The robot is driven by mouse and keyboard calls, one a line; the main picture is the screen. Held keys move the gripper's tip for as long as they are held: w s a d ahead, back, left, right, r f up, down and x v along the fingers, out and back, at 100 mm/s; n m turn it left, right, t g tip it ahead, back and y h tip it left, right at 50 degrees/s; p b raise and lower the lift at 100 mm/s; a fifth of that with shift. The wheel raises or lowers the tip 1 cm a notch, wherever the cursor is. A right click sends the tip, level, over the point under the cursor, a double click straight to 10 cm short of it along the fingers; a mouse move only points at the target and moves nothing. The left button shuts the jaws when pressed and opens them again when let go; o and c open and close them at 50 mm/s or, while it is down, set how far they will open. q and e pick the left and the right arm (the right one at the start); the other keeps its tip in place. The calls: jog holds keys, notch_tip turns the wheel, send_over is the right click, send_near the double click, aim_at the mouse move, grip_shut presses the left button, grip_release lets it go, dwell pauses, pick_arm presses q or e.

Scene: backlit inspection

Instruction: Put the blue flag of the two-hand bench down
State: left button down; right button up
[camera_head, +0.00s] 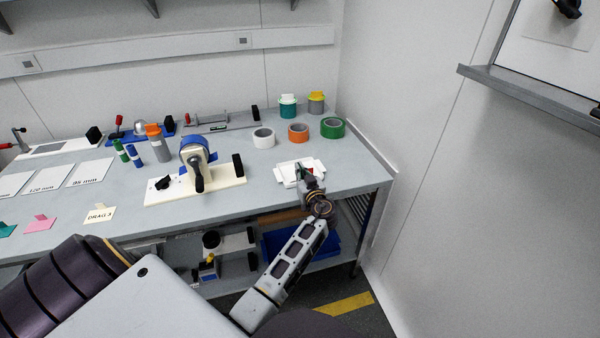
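No plainly flag-shaped blue piece can be made out. I cannot tell whether that blue part is the flag. My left gripper (308,181) is over the bench's front right, at a small white piece (289,171) with a bit of green and red beside it. The fingers are too small and covered to show whether they are open or touch it. My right gripper is not in view.
White, orange and green tape rolls (333,128) stand behind the gripper, with teal and yellow-topped cans (288,106) farther back. Teal, pink and cream cards (100,214) line the front left. A wall (440,190) closes the right side. A blue bin (335,245) sits below.

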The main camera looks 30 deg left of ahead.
pick_arm(q)
jog(key=shift+s+f, duration=0.1)
jog(key=shift+f, duration=0.25)
